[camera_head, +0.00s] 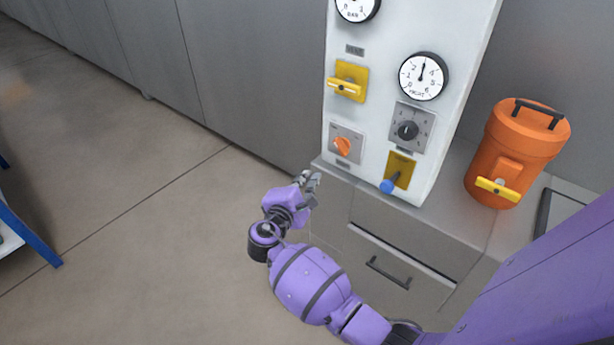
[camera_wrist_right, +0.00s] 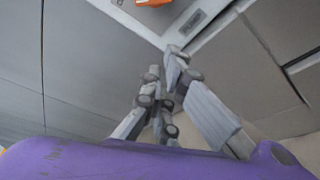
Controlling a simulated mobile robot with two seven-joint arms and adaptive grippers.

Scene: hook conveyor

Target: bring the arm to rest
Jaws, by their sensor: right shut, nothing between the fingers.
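My right arm, purple, comes in from the lower right of the head view. Its gripper (camera_head: 311,184) is just left of the cabinet's front corner, below and left of the white control panel (camera_head: 375,125). The gripper is shut and empty, and it touches nothing that I can make out. In the right wrist view the grey fingers (camera_wrist_right: 168,80) lie close together, with the cabinet edge and floor behind them. My left gripper does not show in either view.
The panel carries gauges (camera_head: 423,76), yellow valves (camera_head: 347,82), an orange knob (camera_head: 342,147) and a blue-tipped lever (camera_head: 390,184). An orange drum (camera_head: 517,150) stands right of it on the cabinet. A drawer handle (camera_head: 388,273) faces my arm. A blue-framed table (camera_head: 30,236) stands far left. The floor between is clear.

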